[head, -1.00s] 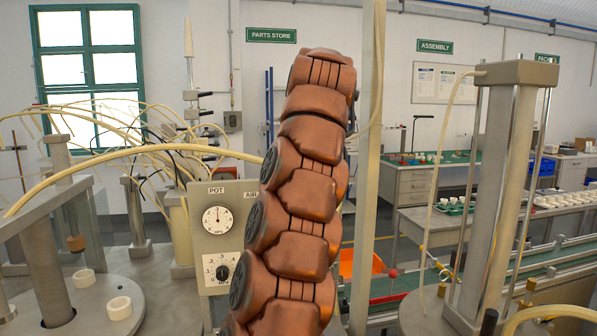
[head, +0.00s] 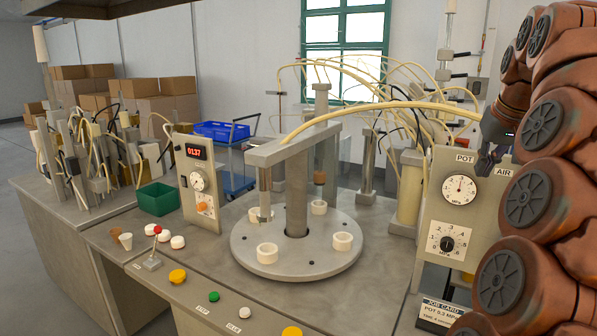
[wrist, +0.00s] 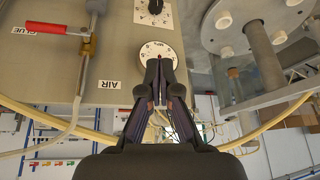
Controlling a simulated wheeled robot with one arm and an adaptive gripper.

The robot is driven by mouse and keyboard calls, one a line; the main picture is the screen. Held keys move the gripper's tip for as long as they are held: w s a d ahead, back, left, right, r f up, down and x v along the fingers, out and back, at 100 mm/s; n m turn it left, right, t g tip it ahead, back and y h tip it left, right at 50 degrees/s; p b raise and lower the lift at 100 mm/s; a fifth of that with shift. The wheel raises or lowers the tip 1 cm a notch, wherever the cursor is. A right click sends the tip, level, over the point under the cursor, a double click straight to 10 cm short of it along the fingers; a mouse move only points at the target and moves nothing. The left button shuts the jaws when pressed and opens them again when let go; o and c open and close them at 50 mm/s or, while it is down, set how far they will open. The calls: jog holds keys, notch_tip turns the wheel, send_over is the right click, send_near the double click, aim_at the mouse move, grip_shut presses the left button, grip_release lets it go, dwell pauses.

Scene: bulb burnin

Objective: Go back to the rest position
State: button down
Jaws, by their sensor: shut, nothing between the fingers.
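My copper-coloured arm fills the right side of the head view. My gripper (head: 490,160) is small and dark there, in front of the upper part of the grey POT/AIR panel (head: 437,205), partly hidden by the arm. In the wrist view my gripper (wrist: 160,88) points at the panel's round gauge (wrist: 157,54), and its dark fingers are together with nothing held. The wrist picture is upside down. I cannot tell whether the fingertips touch the panel.
A round turntable (head: 262,272) with white rings stands left of the panel. Buttons, including a green one (head: 214,296), line the bench front. A green bin (head: 157,198) is further left. A red valve handle (wrist: 50,28) and hoses are near the gripper.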

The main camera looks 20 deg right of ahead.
jog(key=a+f+n+g+y, duration=0.15)
jog(key=a+f, duration=0.25)
jog(key=a, duration=0.4)
jog(key=a+f+n, duration=0.2)
jog(key=a+f, duration=0.3)
jog(key=a, duration=0.4)
jog(key=a+f+n+g+y, duration=0.15)
jog(key=a+f, duration=0.25)
jog(key=a, duration=0.4)
jog(key=s+a+f+g, duration=0.1)
jog(key=s+a+f, duration=0.5)
jog(key=s+f, duration=0.3)
jog(key=s+a+f+n+g, duration=0.1)
jog(key=s+a+f+g, duration=0.1)
jog(key=s+a+f, duration=0.5)
jog(key=s+f, duration=0.2)
jog(key=s, duration=0.2)
jog(key=shift+f+n+g, duration=0.3)
jog(key=shift+f, duration=0.05)
jog(key=shift+a, duration=0.15)
